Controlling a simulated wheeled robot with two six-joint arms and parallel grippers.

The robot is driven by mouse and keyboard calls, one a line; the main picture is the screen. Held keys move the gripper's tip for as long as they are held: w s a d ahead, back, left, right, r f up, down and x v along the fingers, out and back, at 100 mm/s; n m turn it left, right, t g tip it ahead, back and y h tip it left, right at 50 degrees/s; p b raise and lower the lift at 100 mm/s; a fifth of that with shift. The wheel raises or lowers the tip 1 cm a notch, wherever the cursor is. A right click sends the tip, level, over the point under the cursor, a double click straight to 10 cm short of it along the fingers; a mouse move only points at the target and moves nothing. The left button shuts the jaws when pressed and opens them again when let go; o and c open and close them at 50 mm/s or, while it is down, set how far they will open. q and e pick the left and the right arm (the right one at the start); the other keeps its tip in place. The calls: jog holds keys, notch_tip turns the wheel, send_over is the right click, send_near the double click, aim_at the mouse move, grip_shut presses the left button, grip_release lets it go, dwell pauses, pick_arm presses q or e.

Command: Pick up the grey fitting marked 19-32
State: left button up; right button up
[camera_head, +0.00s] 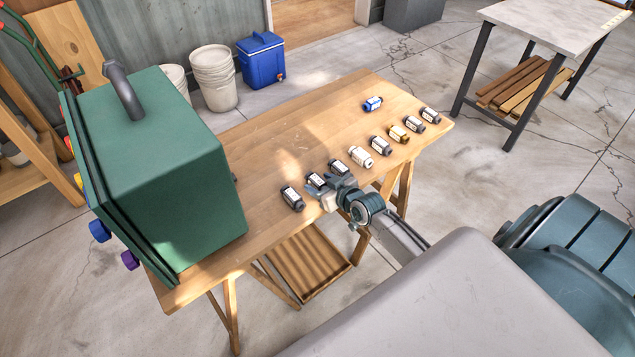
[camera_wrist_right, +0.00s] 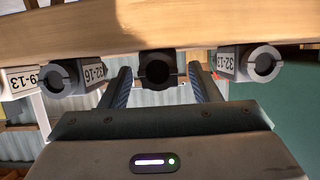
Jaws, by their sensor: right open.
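A row of small fittings with white labels lies on the wooden table. My right gripper (camera_head: 322,191) is at the row's near side, open, with its fingers pointing at a dark fitting (camera_head: 316,179). In the right wrist view, which looks upside down, that fitting (camera_wrist_right: 157,69) sits between the two fingers, end on and in shadow; its label is hidden. I cannot read 19-32 on any fitting. My left gripper is out of view.
The wooden table (camera_head: 262,150) also holds a green toolbox (camera_head: 165,160) at the left. Close neighbours are a white fitting (camera_head: 360,156), a gold one (camera_head: 398,133) and a blue one (camera_head: 373,103) set back. The table's middle behind the row is clear.

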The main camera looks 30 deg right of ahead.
jog(key=shift+x, duration=1.15)
jog(key=shift+s, duration=0.1)
jog(key=c, duration=1.1)
jog(key=shift+o, duration=0.2)
jog(key=shift+r, duration=0.2)
